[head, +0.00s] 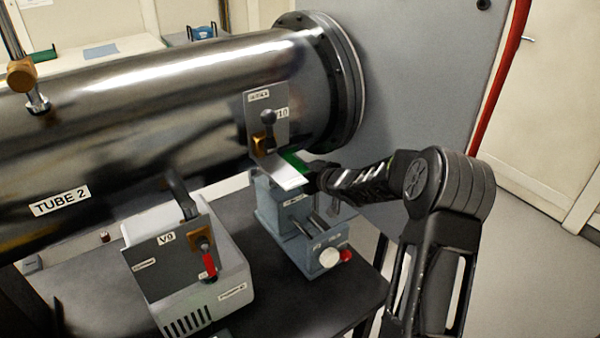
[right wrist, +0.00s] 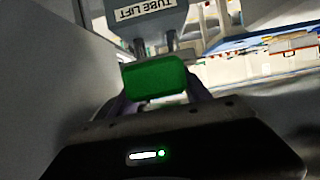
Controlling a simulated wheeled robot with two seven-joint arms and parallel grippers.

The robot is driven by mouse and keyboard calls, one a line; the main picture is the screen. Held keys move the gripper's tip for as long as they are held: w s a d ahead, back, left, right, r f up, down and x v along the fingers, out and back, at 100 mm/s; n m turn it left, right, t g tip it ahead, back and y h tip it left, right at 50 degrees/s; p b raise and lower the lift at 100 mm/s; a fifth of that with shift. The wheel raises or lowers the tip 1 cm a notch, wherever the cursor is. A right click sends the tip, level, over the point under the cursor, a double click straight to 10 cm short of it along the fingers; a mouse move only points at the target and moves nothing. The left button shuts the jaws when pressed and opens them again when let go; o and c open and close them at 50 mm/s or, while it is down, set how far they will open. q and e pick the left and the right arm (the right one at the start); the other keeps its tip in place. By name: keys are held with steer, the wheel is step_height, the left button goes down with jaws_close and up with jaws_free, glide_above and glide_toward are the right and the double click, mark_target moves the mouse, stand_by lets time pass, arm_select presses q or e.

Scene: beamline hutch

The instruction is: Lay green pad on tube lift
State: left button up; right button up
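The green pad (head: 297,161) is under the right end of the big metal tube, at the tip of my right arm. In the right wrist view the pad (right wrist: 155,78) sits between the fingers of my right gripper (right wrist: 158,92), which is shut on it. The tube lift (head: 300,235) is a blue-grey stand on the dark table, with a pale top plate. Its "TUBE LIFT" label (right wrist: 142,12) shows upside down beyond the pad. The pad is beside the lift's top; contact between them cannot be told. My left gripper is not in view.
The metal tube (head: 150,95) hangs close above the lift, with a valve plate V10 (head: 268,120) on its side. A grey pump box with a V9 plate (head: 172,262) stands left of the lift. A red pipe (head: 500,75) runs at the right.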

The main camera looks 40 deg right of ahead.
steer(key=o, duration=0.4)
steer(key=shift+o, duration=0.4)
steer(key=shift+s+f, duration=0.1)
steer(key=v, duration=0.7)
steer(key=shift+s+r, duration=0.25)
steer(key=shift+s, duration=0.1)
steer(key=shift+s, duration=0.15)
steer(key=s+p, duration=0.1)
steer(key=s, duration=0.6)
steer(key=shift+s+a+p, duration=0.15)
steer(key=shift+s+p, duration=0.15)
steer(key=shift+s, duration=0.05)
